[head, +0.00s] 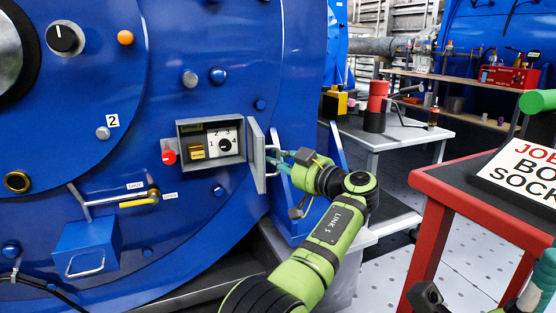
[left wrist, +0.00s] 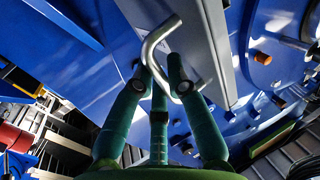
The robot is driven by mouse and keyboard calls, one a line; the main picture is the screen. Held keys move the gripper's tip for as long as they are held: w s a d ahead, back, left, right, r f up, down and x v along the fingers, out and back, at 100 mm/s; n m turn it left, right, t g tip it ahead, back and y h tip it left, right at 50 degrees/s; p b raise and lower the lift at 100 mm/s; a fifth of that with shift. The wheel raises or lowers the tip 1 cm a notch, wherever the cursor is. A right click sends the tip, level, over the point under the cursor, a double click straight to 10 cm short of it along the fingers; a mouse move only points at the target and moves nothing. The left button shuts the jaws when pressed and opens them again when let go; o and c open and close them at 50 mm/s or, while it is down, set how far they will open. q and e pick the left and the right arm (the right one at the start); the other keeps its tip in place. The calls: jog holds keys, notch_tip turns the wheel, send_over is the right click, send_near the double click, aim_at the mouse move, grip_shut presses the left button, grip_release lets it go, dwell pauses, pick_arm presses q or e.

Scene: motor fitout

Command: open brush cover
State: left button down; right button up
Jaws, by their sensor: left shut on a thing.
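The brush cover (head: 256,154) is a grey hinged door on the right side of a small grey box (head: 179,127) on the blue motor face. It stands swung out, and the box front is open. Inside are a yellow block (head: 197,152) and a dial marked with numbers (head: 224,145). My left gripper (head: 276,161) is at the cover's outer side, shut on its bent metal handle (head: 271,175). In the left wrist view, the teal fingers (left wrist: 164,88) close around the silver handle (left wrist: 150,45), with the grey cover (left wrist: 192,60) behind it.
A red button (head: 168,156) sits left of the box. A blue box with a handle (head: 86,249) and a yellow lever (head: 139,202) are lower left. A red-edged table with a sign (head: 519,172) stands at right. A grey table (head: 389,130) holds red and black cylinders behind my left arm.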

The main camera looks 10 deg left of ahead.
pick_arm(q)
jog(key=c, duration=1.5)
grip_release()
jog(key=shift+a, duration=0.2)
jog(key=shift+d, duration=0.1)
jog(key=shift+v, duration=3.7)
